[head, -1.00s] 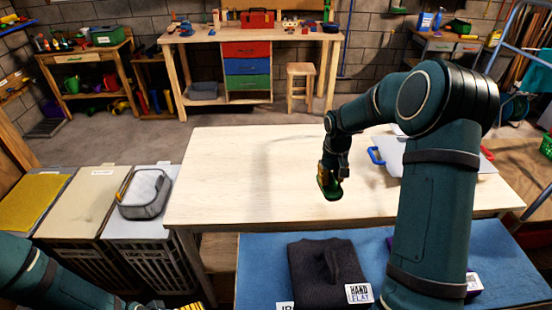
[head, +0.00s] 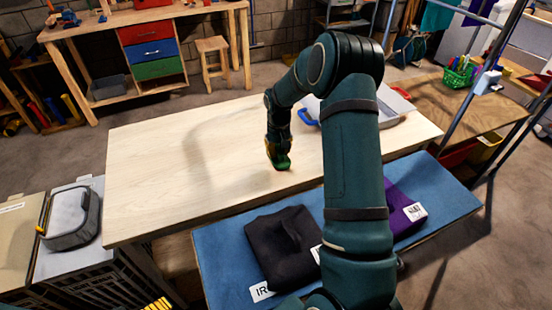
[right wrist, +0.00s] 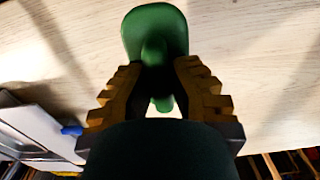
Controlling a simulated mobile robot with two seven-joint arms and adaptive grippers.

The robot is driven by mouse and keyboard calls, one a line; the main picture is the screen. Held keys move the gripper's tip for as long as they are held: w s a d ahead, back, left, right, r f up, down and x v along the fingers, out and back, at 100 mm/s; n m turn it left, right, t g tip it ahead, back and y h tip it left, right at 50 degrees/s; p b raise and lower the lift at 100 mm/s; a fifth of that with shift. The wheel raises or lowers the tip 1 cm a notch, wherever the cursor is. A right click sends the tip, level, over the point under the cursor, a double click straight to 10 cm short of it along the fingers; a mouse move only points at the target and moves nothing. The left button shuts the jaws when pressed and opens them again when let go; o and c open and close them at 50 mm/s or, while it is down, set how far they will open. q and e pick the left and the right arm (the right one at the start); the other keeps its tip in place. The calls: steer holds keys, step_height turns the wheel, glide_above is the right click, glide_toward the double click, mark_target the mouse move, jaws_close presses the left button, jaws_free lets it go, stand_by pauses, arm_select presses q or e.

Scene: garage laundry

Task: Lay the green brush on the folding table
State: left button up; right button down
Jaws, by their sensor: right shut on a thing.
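The green brush (head: 282,163) is at the lower end of my right arm, over the middle of the pale wooden folding table (head: 190,150). My right gripper (head: 277,148) points down and is shut on it. In the right wrist view the brush (right wrist: 155,30) shows between the ridged fingers, its wide green part beyond the tips. I cannot tell whether it touches the tabletop. A yellow ridged piece at the bottom left edge looks like my left gripper (head: 158,303); its jaws are mostly out of frame.
A grey tray (head: 390,108) with blue and red handles stands at the table's right end. In front, a blue surface (head: 225,255) holds dark folded cloth (head: 282,248) and purple cloth (head: 400,210). The table's left half is clear.

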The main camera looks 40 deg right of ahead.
mark_target(278, 159)
steer(key=shift+f, duration=1.85)
steer(key=shift+f, duration=0.1)
steer(key=c, duration=1.1)
jaws_free()
steer(key=shift+f, duration=0.1)
steer(key=shift+o, duration=0.2)
step_height(278, 159, up, 12)
steer(key=shift+r+p, duration=0.25)
steer(key=shift+p, duration=0.15)
